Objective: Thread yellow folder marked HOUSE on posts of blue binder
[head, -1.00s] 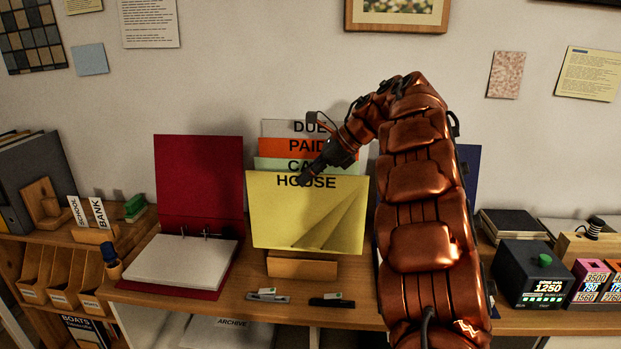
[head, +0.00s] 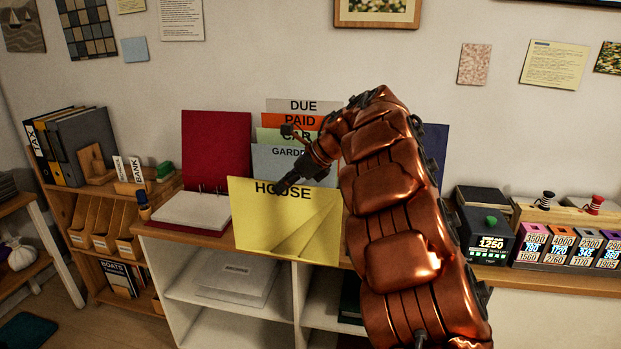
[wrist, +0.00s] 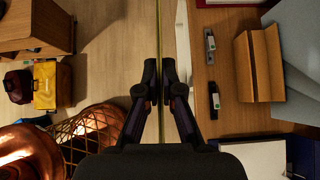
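The yellow folder marked HOUSE (head: 285,228) hangs upright from my gripper (head: 284,186), in front of the desk. In the wrist view, my gripper (wrist: 159,76) is shut on the folder, seen edge-on as a thin yellow line (wrist: 158,32). The blue binder (head: 437,145) stands behind my arm in the head view, with only part of its cover showing. A dark blue part of it also shows at the lower right of the wrist view (wrist: 302,155). Its posts are hidden in the head view and I cannot make them out in the wrist view.
Folders marked DUE (head: 303,105), PAID (head: 298,120), CAR and GARDEN (head: 268,158) stand behind in the holder. An open red binder (head: 217,145) with white paper lies left. A dark box (head: 487,242) and coloured number blocks stand right. Two staplers (wrist: 210,45) lie near the desk edge.

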